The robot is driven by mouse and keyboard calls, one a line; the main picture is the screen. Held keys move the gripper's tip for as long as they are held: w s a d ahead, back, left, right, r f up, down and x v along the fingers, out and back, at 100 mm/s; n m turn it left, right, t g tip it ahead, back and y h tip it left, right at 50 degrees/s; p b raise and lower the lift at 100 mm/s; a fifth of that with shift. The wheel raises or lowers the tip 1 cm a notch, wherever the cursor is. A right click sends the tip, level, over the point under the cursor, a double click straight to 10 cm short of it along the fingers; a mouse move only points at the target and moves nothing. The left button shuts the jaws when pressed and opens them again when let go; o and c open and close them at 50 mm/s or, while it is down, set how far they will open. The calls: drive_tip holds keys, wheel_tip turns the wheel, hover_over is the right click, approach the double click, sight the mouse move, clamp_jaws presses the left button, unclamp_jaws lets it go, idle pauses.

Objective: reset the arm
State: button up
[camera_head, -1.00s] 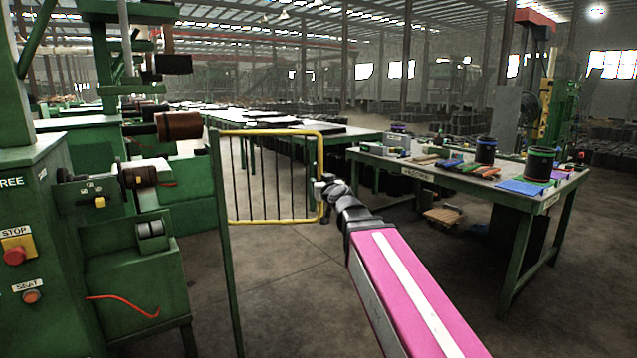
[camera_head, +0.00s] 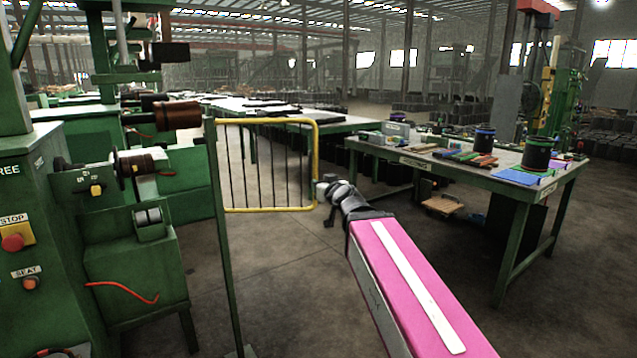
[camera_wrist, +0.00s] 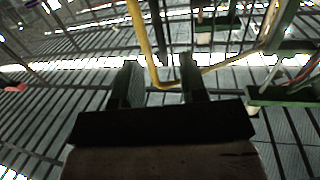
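My arm (camera_head: 405,285), with a pink and white cover, reaches forward from the lower right in the head view. My gripper (camera_head: 322,188) is at its far end, by the right upright of a yellow-framed gate (camera_head: 316,160). In the wrist view my gripper (camera_wrist: 160,78) has its two dark fingers apart, with nothing clamped between them. The yellow frame (camera_wrist: 143,45) shows between and beyond the fingertips, with its lower corner near them. I cannot tell whether the fingers touch it.
A green machine (camera_head: 35,200) with red buttons stands at left, and a green post (camera_head: 226,250) carries the gate. A green workbench (camera_head: 480,172) with black rolls and coloured strips stands at right. The floor (camera_head: 285,285) between is clear.

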wheel_tip(320, 180, down, 13)
drive_tip(key=d+g, duration=0.2)
drive_tip(key=g, duration=0.2)
drive_tip(key=s+d+f+m+g+h, duration=0.1)
drive_tip(key=s+d+f+g, duration=0.3)
drive_tip(key=f, duration=0.4)
drive_tip(key=s+d+f+m+g+h, duration=0.2)
drive_tip(key=s+d+f, duration=0.4)
drive_tip(key=f, duration=0.3)
drive_tip(key=s+d+f+m+g+h, duration=0.1)
drive_tip(key=s+d+f+g+h, duration=0.2)
drive_tip(key=f, duration=0.6)
drive_tip(key=s+d+g, duration=0.1)
drive_tip(key=s+g, duration=0.1)
drive_tip(key=shift+s+d+f+m+g+h, duration=0.25)
drive_tip(key=shift+s+d+m+g+h, duration=0.05)
drive_tip(key=shift+s+d+g+h, duration=0.1)
drive_tip(key=shift+a, duration=0.1)
